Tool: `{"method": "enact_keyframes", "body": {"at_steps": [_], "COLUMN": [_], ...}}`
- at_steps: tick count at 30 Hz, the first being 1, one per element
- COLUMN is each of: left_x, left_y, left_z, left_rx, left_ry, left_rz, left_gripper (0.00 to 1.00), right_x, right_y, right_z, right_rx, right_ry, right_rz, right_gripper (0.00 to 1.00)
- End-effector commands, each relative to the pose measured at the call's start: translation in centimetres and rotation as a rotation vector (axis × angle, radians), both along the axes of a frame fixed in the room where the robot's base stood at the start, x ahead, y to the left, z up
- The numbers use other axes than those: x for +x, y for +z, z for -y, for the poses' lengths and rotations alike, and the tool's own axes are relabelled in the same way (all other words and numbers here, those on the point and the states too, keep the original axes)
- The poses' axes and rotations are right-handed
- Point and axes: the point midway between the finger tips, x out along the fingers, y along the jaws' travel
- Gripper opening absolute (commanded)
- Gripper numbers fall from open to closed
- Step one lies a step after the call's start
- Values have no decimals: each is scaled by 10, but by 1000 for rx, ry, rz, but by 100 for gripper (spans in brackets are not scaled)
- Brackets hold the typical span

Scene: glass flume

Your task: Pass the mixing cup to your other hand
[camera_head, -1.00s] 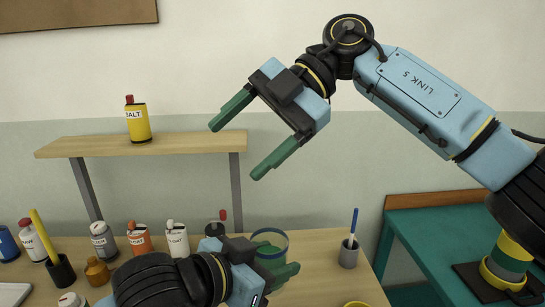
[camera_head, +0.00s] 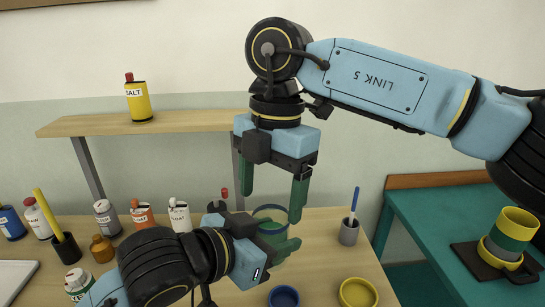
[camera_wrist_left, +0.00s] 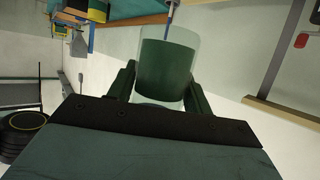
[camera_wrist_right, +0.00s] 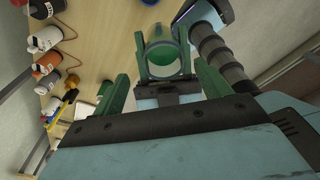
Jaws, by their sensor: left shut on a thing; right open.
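The mixing cup (camera_head: 270,218) is a clear cup with green contents and a dark blue rim line. My left gripper (camera_head: 267,237) is shut on it, low in the head view, and holds it upright or nearly so. The left wrist view shows the cup (camera_wrist_left: 167,68) between the two green fingers. My right gripper (camera_head: 271,205) is open and empty, its fingers pointing down just above the cup in the head view. In the right wrist view the cup (camera_wrist_right: 163,55) appears between the right fingers, beyond their tips.
Several labelled bottles and a dark pen pot (camera_head: 66,250) stand at the left of the table. A grey cup with a blue stick (camera_head: 349,232), a yellow bowl (camera_head: 358,293) and a blue bowl (camera_head: 284,297) are at right. A shelf (camera_head: 150,123) stands behind, bearing a yellow salt container (camera_head: 139,101).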

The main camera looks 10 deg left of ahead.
Motion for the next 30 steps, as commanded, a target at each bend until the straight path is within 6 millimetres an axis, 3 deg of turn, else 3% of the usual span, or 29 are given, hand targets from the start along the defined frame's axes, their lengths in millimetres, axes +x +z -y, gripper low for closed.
{"method": "enact_keyframes", "body": {"at_steps": [7, 18, 30], "left_x": [0, 0, -1], "left_y": [1, 1, 1], "left_z": [0, 0, 1], "left_rx": [-1, -1, -2], "left_ry": [0, 0, -5], "left_rz": [1, 1, 1], "left_gripper": [24, 24, 24], "right_x": [-3, -4, -4], "right_y": [-29, -34, -34], "right_z": [-2, -2, -3], "right_rx": [0, 1, 4], "right_ry": [1, 1, 1], "right_rz": [-1, -2, 1], "right_gripper": [76, 76, 25]}}
